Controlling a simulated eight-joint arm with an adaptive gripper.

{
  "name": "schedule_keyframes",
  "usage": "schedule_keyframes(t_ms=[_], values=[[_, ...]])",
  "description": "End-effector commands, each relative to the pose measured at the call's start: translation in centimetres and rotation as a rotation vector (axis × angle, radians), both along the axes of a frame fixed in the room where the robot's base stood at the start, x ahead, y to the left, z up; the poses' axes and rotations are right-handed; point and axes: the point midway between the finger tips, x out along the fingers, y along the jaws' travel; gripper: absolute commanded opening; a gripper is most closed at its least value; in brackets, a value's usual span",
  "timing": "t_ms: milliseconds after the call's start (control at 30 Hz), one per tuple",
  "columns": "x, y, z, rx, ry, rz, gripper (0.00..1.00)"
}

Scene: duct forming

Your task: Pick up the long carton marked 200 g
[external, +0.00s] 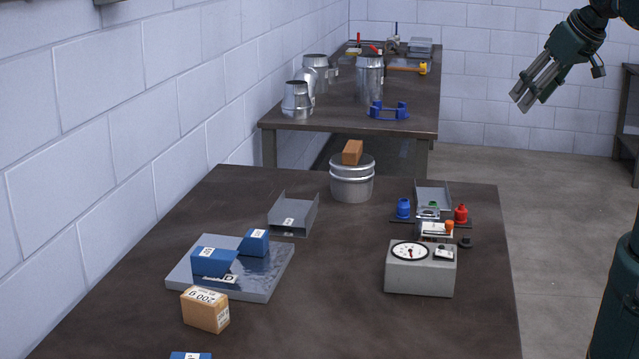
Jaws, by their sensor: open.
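A brown carton (205,311) with a white label that reads 200 g upside down sits on the near left of the dark table. It stands just in front of a grey metal plate, apart from it. My gripper (522,101) is at the upper right, high above the floor and beyond the table's right side, far from the carton. Its fingers point down and left and hold nothing.
Two blue boxes (211,262) are on the metal plate (262,285); another blue box (190,355) is cut off at the bottom edge. A brown block (352,152) tops a metal can (352,185). A dial scale (420,277) stands right. The table's front middle is clear.

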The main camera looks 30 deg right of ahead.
Motion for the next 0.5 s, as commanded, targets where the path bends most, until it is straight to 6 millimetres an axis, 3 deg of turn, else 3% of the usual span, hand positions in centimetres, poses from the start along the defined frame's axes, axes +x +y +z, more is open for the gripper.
schedule_keyframes(t_ms=[267, 500], values=[[0.1, 0.1, 0.1, 0.001, 0.002, 0.002, 0.48], [1.5, 1.2, 0.7, 0.005, 0.018, 0.020, 0.48]])
